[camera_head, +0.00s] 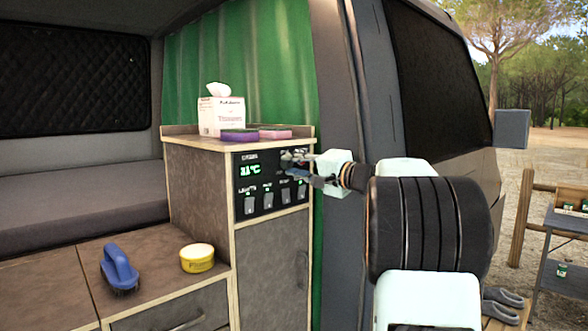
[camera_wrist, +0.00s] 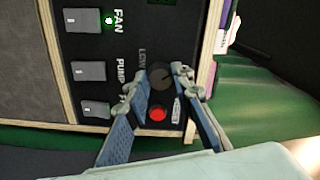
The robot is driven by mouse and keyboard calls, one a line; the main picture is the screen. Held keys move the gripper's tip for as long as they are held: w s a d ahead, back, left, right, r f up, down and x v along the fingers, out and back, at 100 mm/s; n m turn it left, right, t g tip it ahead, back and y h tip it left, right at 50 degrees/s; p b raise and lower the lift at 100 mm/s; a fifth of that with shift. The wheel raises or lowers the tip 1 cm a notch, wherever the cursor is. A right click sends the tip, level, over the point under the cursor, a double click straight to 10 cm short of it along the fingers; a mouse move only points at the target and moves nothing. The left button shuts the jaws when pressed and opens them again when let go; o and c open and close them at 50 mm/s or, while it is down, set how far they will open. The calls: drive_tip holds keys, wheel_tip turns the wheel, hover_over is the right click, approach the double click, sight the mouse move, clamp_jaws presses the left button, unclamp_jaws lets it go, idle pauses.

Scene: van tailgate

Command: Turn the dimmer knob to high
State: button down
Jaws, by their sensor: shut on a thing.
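The black control panel (camera_head: 262,208) is set in the upper front of the wooden cabinet, with a green temperature readout and a row of switches. In the wrist view the dark round dimmer knob (camera_wrist: 160,76) sits on the panel beside a small "LOW" label, and a red round button (camera_wrist: 157,114) lies near it. My gripper (camera_wrist: 162,84) has its blue-grey fingers on either side of the knob and is shut on it. The knob's pointer and exact setting cannot be made out. In the head view my gripper (camera_head: 299,167) covers the knob at the panel's right part.
A tissue box (camera_head: 221,117) and purple and pink sponges (camera_head: 240,135) stand on the cabinet top. A blue brush (camera_head: 119,267) and a yellow tin (camera_head: 197,258) sit on the lower counter. The green curtain and van door pillar are close on the right.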

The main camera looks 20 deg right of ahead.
drive_tip(key=m, duration=0.3)
drive_tip(key=shift+m, duration=0.4)
drive_tip(key=m+p, duration=0.1)
drive_tip(key=m, duration=0.2)
drive_tip(key=shift+m+p, duration=0.3)
drive_tip(key=shift+p, duration=0.1)
drive_tip(key=m+p, duration=0.2)
drive_tip(key=m, duration=0.1)
drive_tip(key=shift+r+m, duration=0.15)
drive_tip(key=shift+m, duration=0.25)
drive_tip(key=shift+d+m+p, duration=0.15)
drive_tip(key=shift+m+p, duration=8.7)
drive_tip(key=shift+m, duration=0.65)
